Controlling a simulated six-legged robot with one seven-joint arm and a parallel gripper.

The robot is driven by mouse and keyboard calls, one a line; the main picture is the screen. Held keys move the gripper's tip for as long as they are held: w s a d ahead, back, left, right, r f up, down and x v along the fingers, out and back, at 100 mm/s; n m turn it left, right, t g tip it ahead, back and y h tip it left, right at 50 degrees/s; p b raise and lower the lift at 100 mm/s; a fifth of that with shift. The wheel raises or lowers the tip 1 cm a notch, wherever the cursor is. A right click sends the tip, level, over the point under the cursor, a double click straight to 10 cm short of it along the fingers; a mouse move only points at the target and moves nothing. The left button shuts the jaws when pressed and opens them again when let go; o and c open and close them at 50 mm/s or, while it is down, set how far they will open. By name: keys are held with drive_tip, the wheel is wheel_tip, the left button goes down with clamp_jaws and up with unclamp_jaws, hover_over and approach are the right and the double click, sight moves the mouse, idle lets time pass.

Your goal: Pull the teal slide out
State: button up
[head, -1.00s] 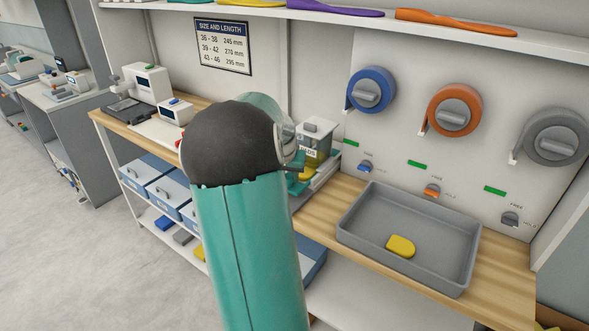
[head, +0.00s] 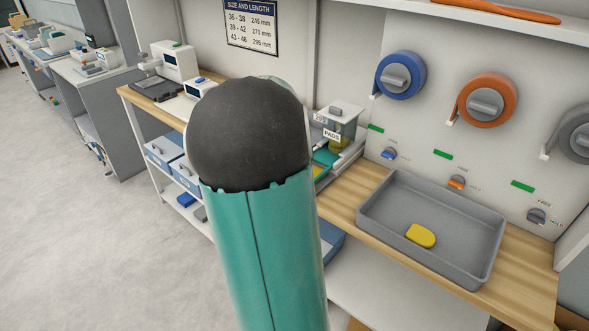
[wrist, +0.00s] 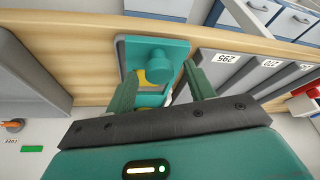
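The teal slide (wrist: 145,50) lies in the wrist view with a round teal knob (wrist: 160,67) standing up from it. A yellow pad (wrist: 140,77) shows partly beside the knob. My gripper (wrist: 160,72) is open, with one green finger on each side of the knob; I cannot tell whether either finger touches it. In the head view a part of the teal slide (head: 324,157) shows below the clear pad dispenser (head: 338,122), labelled PADS. My arm hides the gripper and the knob there.
A grey tray (head: 372,215) holding a yellow pad (head: 420,236) stands on the wooden bench (head: 345,192). Grey bins (wrist: 222,65) with size labels stand right of the slide in the wrist view. Tape rolls hang on the back wall.

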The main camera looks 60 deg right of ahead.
drive_tip(key=v, duration=1.4)
drive_tip(key=shift+w, duration=0.1)
drive_tip(key=w+a+n+t+y, duration=0.1)
drive_tip(key=w+a+n+t, duration=0.2)
drive_tip(key=a, duration=0.8)
drive_tip(key=w+a+n+y, duration=0.15)
drive_tip(key=a+n, duration=0.25)
drive_tip(key=a, duration=0.7)
drive_tip(key=s+a+f+n+y, duration=0.1)
drive_tip(key=a+n, duration=0.3)
drive_tip(key=a, duration=0.5)
drive_tip(key=s+a+n+t+y, duration=0.1)
drive_tip(key=s+a+n, duration=0.3)
drive_tip(key=a, duration=0.6)
drive_tip(key=shift+s+f, duration=0.3)
drive_tip(key=shift+f, duration=0.05)
